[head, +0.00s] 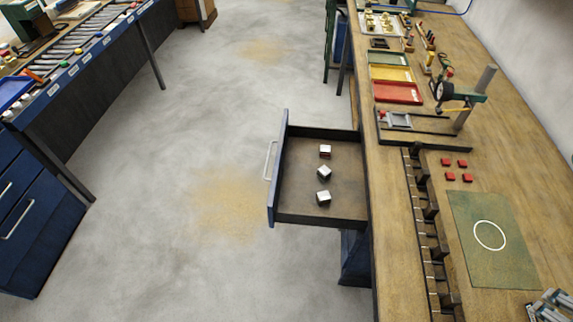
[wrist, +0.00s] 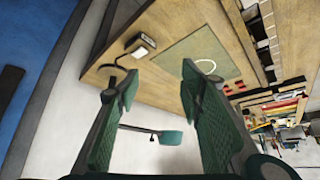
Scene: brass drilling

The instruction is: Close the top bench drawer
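The bench drawer (head: 310,203) is pulled out to the left of the wooden bench (head: 393,255) in the head view. It has a blue front panel (head: 276,195) with a pale bar handle (head: 269,160). Three small metal blocks (head: 323,172) lie inside it. My gripper (wrist: 158,72) shows in the wrist view, with its two dark green fingers spread wide apart and nothing between the pads. The drawer cannot be made out in the wrist view, and I cannot identify my gripper in the head view.
The bench top holds a green mat (head: 490,240), small red blocks (head: 452,177), a dark rail (head: 428,225), a gauge stand (head: 460,95) and coloured trays (head: 397,92). A second bench with blue drawers (head: 30,215) stands left. Clear floor (head: 170,170) lies between.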

